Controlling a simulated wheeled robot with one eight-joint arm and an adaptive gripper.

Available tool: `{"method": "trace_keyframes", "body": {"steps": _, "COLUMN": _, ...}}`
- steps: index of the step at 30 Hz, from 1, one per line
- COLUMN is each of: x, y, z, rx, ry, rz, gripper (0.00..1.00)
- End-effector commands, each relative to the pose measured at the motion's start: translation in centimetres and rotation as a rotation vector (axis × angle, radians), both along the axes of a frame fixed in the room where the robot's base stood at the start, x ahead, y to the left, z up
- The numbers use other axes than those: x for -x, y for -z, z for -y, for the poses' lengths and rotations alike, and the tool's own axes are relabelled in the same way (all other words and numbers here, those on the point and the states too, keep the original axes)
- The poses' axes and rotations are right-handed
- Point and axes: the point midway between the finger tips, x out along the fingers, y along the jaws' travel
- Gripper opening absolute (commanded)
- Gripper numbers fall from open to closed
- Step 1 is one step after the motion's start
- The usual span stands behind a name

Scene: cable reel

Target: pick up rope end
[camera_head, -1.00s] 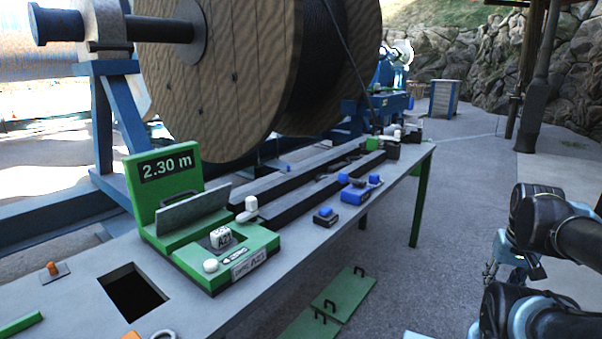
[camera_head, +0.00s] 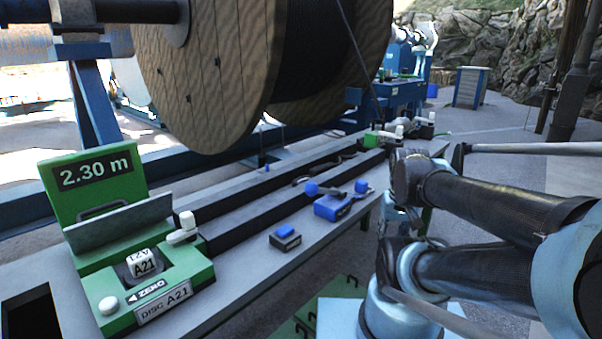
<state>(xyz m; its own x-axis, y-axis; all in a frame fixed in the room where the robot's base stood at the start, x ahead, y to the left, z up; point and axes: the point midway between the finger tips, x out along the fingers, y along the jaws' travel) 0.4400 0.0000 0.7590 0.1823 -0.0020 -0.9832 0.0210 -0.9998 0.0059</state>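A thin dark rope (camera_head: 358,50) runs down from the big wooden cable reel (camera_head: 210,75) toward the far end of the bench. There it meets the area of a small green device with a white knob (camera_head: 378,138). I cannot make out the rope's end clearly. Dark, curved pieces (camera_head: 318,172) lie in the bench channel, too small to identify. My arm (camera_head: 480,200) reaches in from the right, and its dark and pale-blue links cover part of the bench's right edge. I cannot make out my gripper's fingers in this view.
A green measuring device (camera_head: 105,215) reading 2.30 m stands on the bench at the left, beside a square hole (camera_head: 30,315). Blue blocks (camera_head: 335,205) sit on the bench near the channel. Green plates lie on the floor below. Open paved floor lies beyond at the right.

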Motion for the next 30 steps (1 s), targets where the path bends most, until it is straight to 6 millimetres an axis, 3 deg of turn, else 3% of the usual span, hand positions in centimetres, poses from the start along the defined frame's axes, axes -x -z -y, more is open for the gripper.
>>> {"method": "trace_keyframes", "body": {"steps": 11, "x": 0.0, "y": 0.0, "z": 0.0, "rx": 0.0, "ry": 0.0, "rz": 0.0, "gripper": 0.33}}
{"method": "trace_keyframes", "body": {"steps": 13, "x": 0.0, "y": 0.0, "z": 0.0, "rx": 0.0, "ry": -0.002, "rz": 0.0, "gripper": 0.43}}
{"method": "trace_keyframes", "body": {"steps": 17, "x": 0.3, "y": -1.3, "z": -0.2, "rx": 0.007, "ry": -0.052, "rz": 0.008, "gripper": 0.43}}
{"method": "trace_keyframes", "body": {"steps": 23, "x": -2.9, "y": -5.5, "z": -1.4, "rx": 0.046, "ry": -0.319, "rz": -0.013, "gripper": 0.43}}
{"method": "trace_keyframes", "body": {"steps": 30, "x": -8.5, "y": -11.5, "z": -3.9, "rx": 0.103, "ry": -0.761, "rz": -0.042, "gripper": 0.43}}
